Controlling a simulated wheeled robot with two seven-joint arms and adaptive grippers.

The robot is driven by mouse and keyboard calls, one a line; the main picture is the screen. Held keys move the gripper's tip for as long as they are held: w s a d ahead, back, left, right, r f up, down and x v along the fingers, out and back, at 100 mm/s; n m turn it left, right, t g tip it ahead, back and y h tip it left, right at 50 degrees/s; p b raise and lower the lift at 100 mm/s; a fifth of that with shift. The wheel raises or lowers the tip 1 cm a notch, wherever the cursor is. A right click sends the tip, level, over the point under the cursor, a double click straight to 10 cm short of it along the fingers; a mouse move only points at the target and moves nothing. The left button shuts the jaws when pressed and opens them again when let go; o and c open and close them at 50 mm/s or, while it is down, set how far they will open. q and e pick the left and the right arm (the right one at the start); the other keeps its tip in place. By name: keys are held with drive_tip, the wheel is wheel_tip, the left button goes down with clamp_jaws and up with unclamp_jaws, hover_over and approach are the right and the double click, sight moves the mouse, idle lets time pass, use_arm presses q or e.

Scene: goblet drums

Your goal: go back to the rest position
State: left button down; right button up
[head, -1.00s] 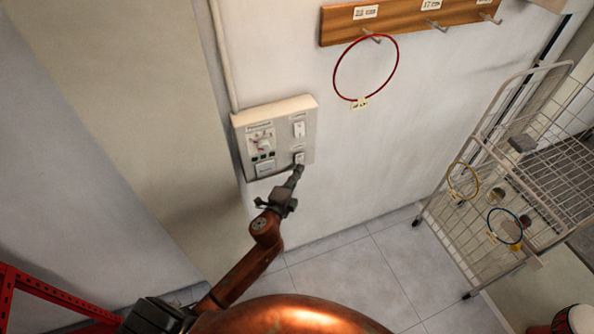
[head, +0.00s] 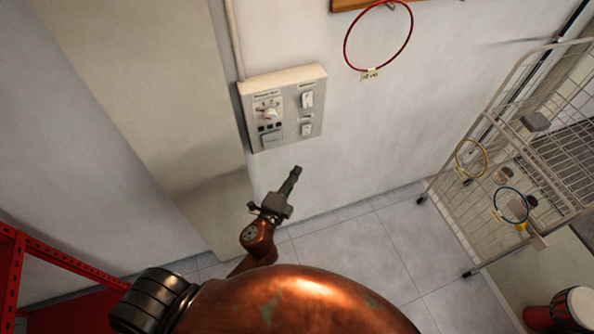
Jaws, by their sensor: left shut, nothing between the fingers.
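My left gripper (head: 293,176) is shut and empty. It is in front of the white wall, below and apart from the control panel (head: 282,108). The panel is a pale box with a dial at its left and two white switches at its right. My right gripper is not in view.
A red ring (head: 347,62) with a tag hangs from a hook on the wooden rail (head: 349,4). A wire cart (head: 520,150) with a yellow ring and a blue ring stands at the right. A red drum (head: 540,318) is at the lower right. Red shelving (head: 62,260) is at the lower left. The tiled floor between is clear.

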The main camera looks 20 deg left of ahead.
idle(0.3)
use_arm(q)
drive_tip(key=s+a+f+n+g, duration=0.2)
drive_tip(key=s+f+g, duration=0.15)
drive_tip(key=f, duration=1.05)
drive_tip(key=s+a+f+n+g, duration=0.2)
drive_tip(key=s+f+n, duration=0.15)
drive_tip(key=f, duration=0.95)
drive_tip(key=s+a+f+n+g, duration=0.2)
drive_tip(key=s+f+g, duration=0.15)
drive_tip(key=f, duration=1.05)
drive_tip(key=s+a+f+n+g, duration=0.1)
drive_tip(key=s+f+n+g, duration=0.1)
drive_tip(key=s+f, duration=0.5)
drive_tip(key=s+a+f+n+g, duration=0.1)
drive_tip(key=s+f+n+g, duration=0.2)
drive_tip(key=s+f, duration=0.5)
drive_tip(key=s+a+f+n+g, duration=0.1)
drive_tip(key=s+f, duration=0.7)
drive_tip(key=s, duration=1.7)
drive_tip(key=n+g, duration=0.1)
drive_tip(key=n, duration=0.1)
drive_tip(key=shift+a+f+n+g+y, duration=0.15)
drive_tip(key=shift+f+n+g+y, duration=0.05)
drive_tip(key=shift+n+g+y, duration=0.15)
